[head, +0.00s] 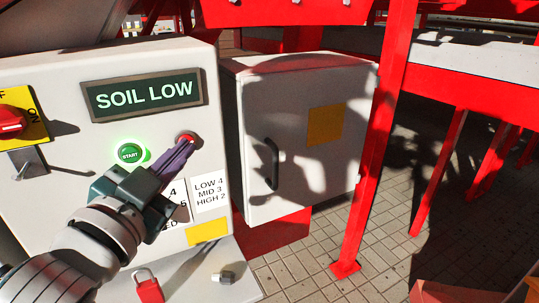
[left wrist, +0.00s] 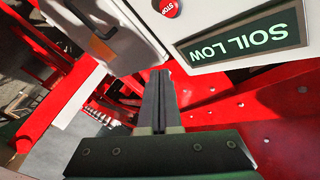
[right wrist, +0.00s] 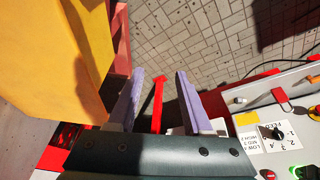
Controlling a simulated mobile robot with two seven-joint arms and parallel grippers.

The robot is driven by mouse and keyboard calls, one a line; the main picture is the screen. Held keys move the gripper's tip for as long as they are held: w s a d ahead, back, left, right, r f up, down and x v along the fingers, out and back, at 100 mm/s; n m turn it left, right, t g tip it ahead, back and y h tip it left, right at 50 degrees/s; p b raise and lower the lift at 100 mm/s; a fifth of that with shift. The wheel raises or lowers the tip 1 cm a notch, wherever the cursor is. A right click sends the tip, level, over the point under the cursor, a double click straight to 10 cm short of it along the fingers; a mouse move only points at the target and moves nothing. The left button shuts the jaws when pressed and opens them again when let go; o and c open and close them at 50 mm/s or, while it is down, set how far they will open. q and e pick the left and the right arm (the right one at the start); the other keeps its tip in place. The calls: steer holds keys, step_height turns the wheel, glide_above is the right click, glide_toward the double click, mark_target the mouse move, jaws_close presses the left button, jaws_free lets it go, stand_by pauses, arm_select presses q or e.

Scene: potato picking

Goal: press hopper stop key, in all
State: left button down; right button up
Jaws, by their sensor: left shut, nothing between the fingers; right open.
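The control panel (head: 60,80) carries a lit green START key (head: 130,153) and a red stop key (head: 185,138) to its right, below the SOIL LOW display (head: 145,95). My left gripper (head: 187,146) is shut and empty, its fingertips in front of the stop key and partly covering it. In the left wrist view the STOP key (left wrist: 165,8) lies beyond the closed fingertips (left wrist: 158,74); I cannot tell whether they touch. My right gripper (right wrist: 156,75) is open and empty above the paved floor, away from the panel.
A grey cabinet (head: 290,90) with a black handle stands right of the panel, beside a red post (head: 375,140). A yellow rotary switch plate (head: 30,120) is at left. A red padlock (head: 150,290) lies on the ledge. A yellow object (right wrist: 60,60) is left of my right gripper.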

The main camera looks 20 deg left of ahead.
arm_select(q)
steer(key=shift+m+t+h, duration=0.6)
steer(key=shift+m+h, duration=0.2)
steer(key=f+b, duration=0.1)
steer(key=d+f+b, duration=0.1)
steer(key=f, duration=0.1)
steer(key=d+f+b, duration=0.1)
steer(key=f, duration=0.1)
steer(key=shift+w+b, duration=0.2)
steer(key=shift+b, duration=0.1)
arm_select(e)
step_height(320, 180, down, 6)
steer(key=shift+r, duration=0.15)
arm_select(q)
steer(key=shift+a, duration=0.1)
steer(key=w+a+b, duration=0.2)
steer(key=w+a, duration=0.3)
steer(key=a, duration=0.1)
steer(key=shift+w+a, duration=0.3)
steer(key=shift+w, duration=0.05)
arm_select(e)
steer(key=shift+f, duration=1.2)
arm_select(q)
steer(key=shift+w+a+b, duration=0.3)
steer(key=shift+a, duration=0.05)
arm_select(e)
steer(key=shift+f, duration=0.1)
